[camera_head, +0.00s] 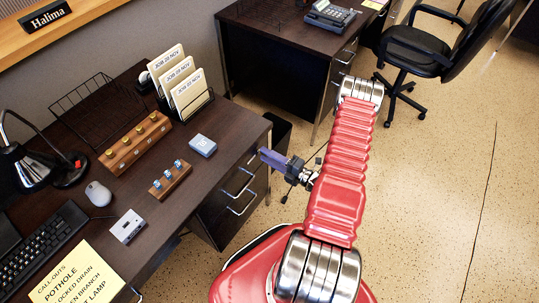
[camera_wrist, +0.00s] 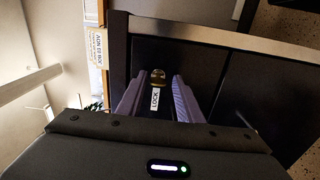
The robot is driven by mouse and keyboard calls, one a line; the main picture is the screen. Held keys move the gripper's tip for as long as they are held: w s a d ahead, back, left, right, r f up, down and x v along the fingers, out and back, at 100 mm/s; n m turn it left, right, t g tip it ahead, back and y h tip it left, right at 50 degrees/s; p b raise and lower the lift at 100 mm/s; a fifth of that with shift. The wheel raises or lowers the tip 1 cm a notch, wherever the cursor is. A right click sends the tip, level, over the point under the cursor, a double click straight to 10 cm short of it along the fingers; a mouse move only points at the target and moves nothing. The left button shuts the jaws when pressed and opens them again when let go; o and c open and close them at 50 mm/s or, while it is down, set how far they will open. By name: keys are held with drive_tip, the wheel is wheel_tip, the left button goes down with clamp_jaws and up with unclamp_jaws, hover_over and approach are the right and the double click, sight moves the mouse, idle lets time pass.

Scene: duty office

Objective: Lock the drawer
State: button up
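The dark desk drawers (camera_head: 238,190) have metal handles and look shut in the head view. In the wrist view, a small brass lock fitting (camera_wrist: 157,77) is on the dark drawer front (camera_wrist: 206,65), with a white label reading LOCK (camera_wrist: 155,100) beside it. My gripper (camera_wrist: 160,84) has its two purple fingers apart, one on each side of the brass fitting, with gaps visible. How far the tips are from the front is unclear. In the head view my gripper (camera_head: 270,157) is by the desk's right side, and the lock is hidden.
A dark bin (camera_head: 280,132) stands behind my gripper. Open floor (camera_head: 430,190) lies right.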

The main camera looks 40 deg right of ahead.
drive_tip(key=shift+o, duration=0.5)
drive_tip(key=v, duration=1.3)
drive_tip(key=shift+s+d, duration=0.2)
drive_tip(key=shift+s, duration=0.15)
drive_tip(key=shift+n, duration=0.3)
